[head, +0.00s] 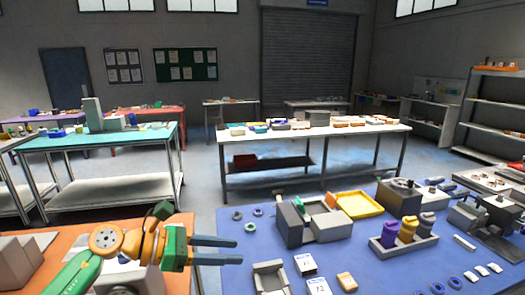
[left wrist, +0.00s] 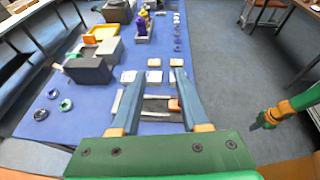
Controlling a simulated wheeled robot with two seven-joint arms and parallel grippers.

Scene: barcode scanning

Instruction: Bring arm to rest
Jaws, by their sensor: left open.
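My left gripper (head: 240,250) is open in the head view, its two grey fingers pointing right over the left part of the blue worktop (head: 240,275). In the left wrist view its fingers (left wrist: 158,74) are spread, with nothing held between them.
A grey block-shaped device (head: 294,226) and a yellow tray (head: 357,204) stand on the worktop. A grey holder (head: 400,250) with purple and yellow items is farther right. Open floor lies beyond the worktop.

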